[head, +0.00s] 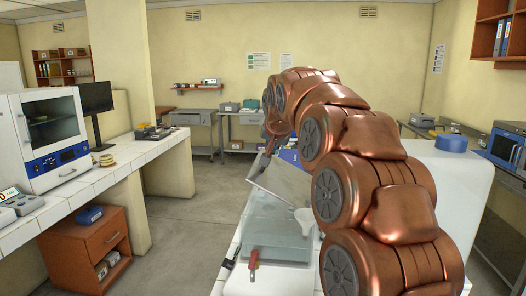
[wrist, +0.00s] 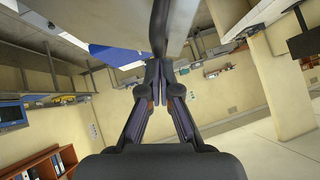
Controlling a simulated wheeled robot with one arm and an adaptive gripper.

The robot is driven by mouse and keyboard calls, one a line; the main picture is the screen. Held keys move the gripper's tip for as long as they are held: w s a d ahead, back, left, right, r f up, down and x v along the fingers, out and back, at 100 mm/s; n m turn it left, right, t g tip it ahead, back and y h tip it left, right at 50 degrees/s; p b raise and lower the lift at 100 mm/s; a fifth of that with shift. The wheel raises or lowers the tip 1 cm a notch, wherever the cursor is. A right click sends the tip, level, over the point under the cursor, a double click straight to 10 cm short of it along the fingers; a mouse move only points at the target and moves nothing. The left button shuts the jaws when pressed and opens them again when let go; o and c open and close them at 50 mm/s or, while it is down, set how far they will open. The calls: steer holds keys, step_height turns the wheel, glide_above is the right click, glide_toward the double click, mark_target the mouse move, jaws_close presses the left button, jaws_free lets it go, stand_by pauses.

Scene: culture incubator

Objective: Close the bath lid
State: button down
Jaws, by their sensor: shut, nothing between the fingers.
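The bath (head: 272,238) is a pale, translucent box on the white bench in the middle of the head view. Its lid (head: 284,184) is a pale panel standing open, tilted up over the bath. My gripper (head: 262,166) is at the lid's upper left edge, partly hidden by my copper arm. In the wrist view my gripper (wrist: 159,66) has its fingertips together with nothing between them. A dark curved bar (wrist: 158,28) passes right by the fingertips, in front of a pale panel (wrist: 120,22) that looks like the lid. I cannot tell whether they touch.
A white funnel-like piece (head: 303,220) is at the bath's right. The floor at left is clear.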

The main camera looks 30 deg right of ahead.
steer(key=w+a+f+h+b, duration=0.1)
steer(key=f, duration=0.1)
steer(key=w+a+f+n+g+h+b, duration=0.1)
steer(key=f, duration=0.1)
steer(key=a+f+g+h+b, duration=0.1)
steer(key=f, duration=0.1)
steer(key=shift+w+a+f+n, duration=0.25)
steer(key=shift+w+a+n, duration=0.05)
steer(key=shift+w+n, duration=0.1)
steer(key=shift+w+a+f+n+g+h+b, duration=0.1)
steer(key=shift+a+f+n+g+h+b, duration=0.1)
steer(key=shift+f+b, duration=0.15)
steer(key=shift+w+a+f+n+g+h+b, duration=0.15)
steer(key=shift+f+g+h+b, duration=0.1)
steer(key=shift+f, duration=0.2)
steer(key=shift+s+f, duration=0.1)
steer(key=shift+f, duration=0.05)
step_height(320, 180, up, 11)
glide_above(255, 164)
steer(key=s+a, duration=0.3)
steer(key=a, duration=0.3)
steer(key=shift+s+d, duration=0.1)
steer(key=shift+s, duration=0.05)
